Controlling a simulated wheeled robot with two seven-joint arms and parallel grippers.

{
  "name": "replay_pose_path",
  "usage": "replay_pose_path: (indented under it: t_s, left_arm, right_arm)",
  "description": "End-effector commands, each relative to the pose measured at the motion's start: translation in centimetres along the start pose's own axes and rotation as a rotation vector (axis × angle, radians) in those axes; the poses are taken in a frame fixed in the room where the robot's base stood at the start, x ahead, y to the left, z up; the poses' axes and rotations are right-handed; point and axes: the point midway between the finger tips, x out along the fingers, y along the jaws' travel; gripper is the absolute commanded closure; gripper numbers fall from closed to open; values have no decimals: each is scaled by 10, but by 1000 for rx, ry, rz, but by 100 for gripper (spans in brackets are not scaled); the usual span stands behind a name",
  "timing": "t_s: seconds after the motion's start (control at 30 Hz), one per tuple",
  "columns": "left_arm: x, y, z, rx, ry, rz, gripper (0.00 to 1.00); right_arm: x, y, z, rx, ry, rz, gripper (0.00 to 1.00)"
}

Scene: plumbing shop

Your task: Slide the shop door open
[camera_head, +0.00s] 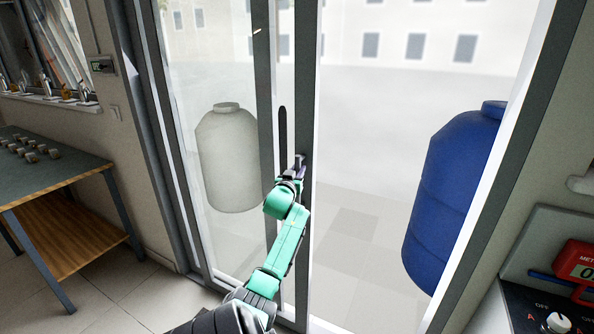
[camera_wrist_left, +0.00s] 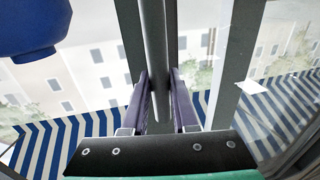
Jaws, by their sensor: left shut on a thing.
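The shop door is a glass sliding panel in a grey metal frame (camera_head: 300,250), in the middle of the head view. A long, dark upright bar handle (camera_head: 283,125) runs along its edge. My left gripper (camera_head: 296,168) is at the handle's lower part. In the left wrist view, its two fingers (camera_wrist_left: 161,100) stand one on each side of the upright bar (camera_wrist_left: 156,45) and are shut on it. The fingers hide part of the bar. To the right of the panel edge is a wide doorway that looks clear of glass. My right gripper is not in view.
A white tank (camera_head: 227,160) stands behind the glass at left, and a blue tank (camera_head: 455,190) outside at right. A workbench (camera_head: 60,175) with small fittings is at left. A red meter (camera_head: 580,268) and control panel are at lower right.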

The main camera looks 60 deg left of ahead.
Motion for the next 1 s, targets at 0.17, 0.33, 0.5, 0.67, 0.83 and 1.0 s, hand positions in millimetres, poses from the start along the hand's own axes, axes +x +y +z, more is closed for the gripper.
replay_pose_path:
  t_s: [0.17,0.33,0.5,0.67,0.83,1.0]
  left_arm:
    - [0,0,6,0,-12,0,100]
    - [0,-1,5,1,-11,-2,58]
    - [0,-1,3,2,-7,-2,43]
    - [0,-1,2,2,-5,-2,43]
    - [-8,0,3,3,-5,-1,43]
    - [-32,-1,4,4,-6,-2,43]
  right_arm:
    - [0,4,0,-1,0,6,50]
    - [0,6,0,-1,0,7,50]
    - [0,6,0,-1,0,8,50]
    - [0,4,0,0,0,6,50]
    - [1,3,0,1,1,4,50]
    - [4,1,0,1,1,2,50]
